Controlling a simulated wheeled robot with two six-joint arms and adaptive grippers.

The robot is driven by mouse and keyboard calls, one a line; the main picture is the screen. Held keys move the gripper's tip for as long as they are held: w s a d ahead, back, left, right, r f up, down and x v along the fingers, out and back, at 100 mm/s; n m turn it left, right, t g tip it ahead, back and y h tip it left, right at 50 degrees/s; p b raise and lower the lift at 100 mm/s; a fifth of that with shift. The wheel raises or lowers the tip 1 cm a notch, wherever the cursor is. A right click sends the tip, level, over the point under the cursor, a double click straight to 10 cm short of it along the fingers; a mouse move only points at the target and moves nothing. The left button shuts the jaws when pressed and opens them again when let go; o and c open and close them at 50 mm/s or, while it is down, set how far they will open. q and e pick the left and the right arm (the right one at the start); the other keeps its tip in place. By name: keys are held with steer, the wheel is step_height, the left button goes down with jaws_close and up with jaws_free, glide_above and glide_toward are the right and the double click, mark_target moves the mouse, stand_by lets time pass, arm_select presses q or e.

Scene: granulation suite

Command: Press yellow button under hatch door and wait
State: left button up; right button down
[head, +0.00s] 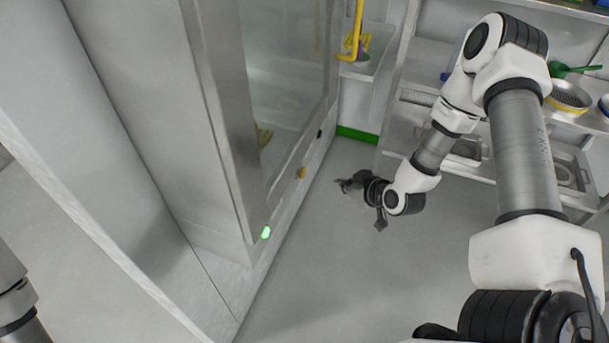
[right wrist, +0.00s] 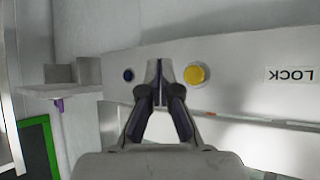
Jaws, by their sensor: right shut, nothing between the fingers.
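The yellow button (head: 301,172) sits on the steel panel below the hatch door (head: 285,75), between a lit green button (head: 265,232) and a dark button (head: 319,133). My right gripper (head: 343,185) is shut and empty, in front of the panel and to the right of the yellow button in the head view. In the right wrist view, its closed fingertips (right wrist: 159,66) point at the panel between the yellow button (right wrist: 195,74) and the dark blue button (right wrist: 128,74). I cannot tell the exact gap to the panel. My left gripper is out of view.
A shelf rack (head: 400,95) with bowls and scoops stands at the back right. The floor (head: 320,270) below the right arm is clear. An upside-down LOCK label (right wrist: 290,75) is on the panel.

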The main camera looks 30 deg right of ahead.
mark_target(302, 172)
steer(key=w+a+b, duration=0.3)
steer(key=w+a, duration=0.1)
steer(key=w, duration=0.1)
steer(key=shift+a, duration=0.25)
stand_by(1.2)
steer(key=shift+w+a, duration=0.25)
steer(key=shift+w, duration=0.1)
steer(key=shift+w+a+b, duration=0.3)
steer(key=shift+w+b, duration=0.05)
steer(key=shift+b, duration=0.1)
stand_by(0.6)
steer(key=shift+d, duration=0.1)
steer(key=shift+s+d+p, duration=0.4)
steer(key=shift+s+d, duration=0.1)
steer(key=shift+s, duration=0.2)
